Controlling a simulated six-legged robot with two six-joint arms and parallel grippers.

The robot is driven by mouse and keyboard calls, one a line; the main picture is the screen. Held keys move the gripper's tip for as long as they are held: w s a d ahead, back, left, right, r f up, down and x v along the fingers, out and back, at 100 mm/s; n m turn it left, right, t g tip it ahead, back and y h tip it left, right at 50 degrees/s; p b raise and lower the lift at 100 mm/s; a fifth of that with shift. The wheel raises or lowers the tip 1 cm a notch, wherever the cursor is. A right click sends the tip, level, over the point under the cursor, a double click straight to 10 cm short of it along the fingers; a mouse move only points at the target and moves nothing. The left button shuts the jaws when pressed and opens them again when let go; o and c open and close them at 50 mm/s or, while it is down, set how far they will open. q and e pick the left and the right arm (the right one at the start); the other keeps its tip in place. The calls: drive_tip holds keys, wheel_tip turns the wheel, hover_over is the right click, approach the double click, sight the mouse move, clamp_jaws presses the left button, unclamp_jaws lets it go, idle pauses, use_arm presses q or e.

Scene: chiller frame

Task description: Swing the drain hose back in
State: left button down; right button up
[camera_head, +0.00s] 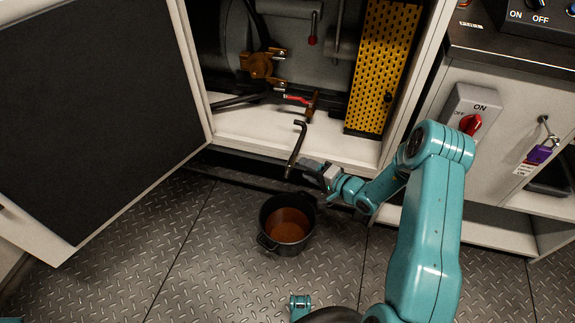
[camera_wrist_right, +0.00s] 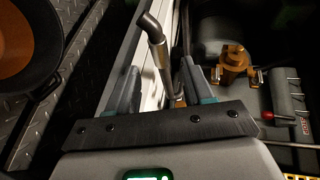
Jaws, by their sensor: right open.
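The drain hose (camera_head: 297,150) is a thin dark bent pipe that sticks out over the cabinet's front sill, its lower end above the floor near the bucket. In the right wrist view the hose (camera_wrist_right: 155,50) runs up between the two fingers, its bent tip beyond them. My right gripper (camera_head: 308,166) is open beside the hose's lower part; its fingers (camera_wrist_right: 160,85) stand on either side of the hose with gaps. I cannot tell whether either finger touches it. A brass valve with a red handle (camera_head: 296,99) is behind the hose.
A black bucket (camera_head: 262,240) with brown liquid stands on the tread-plate floor below the hose. The cabinet door (camera_head: 75,250) stands open at left. A yellow perforated guard (camera_head: 385,65) is inside at right. A control cabinet with a red switch (camera_head: 470,124) is further right.

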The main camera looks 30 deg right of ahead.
drive_tip(key=b+x, duration=0.2)
drive_tip(key=x, duration=0.6)
drive_tip(key=shift+w+a, duration=0.2)
drive_tip(key=shift+w, duration=0.15)
clamp_jaws()
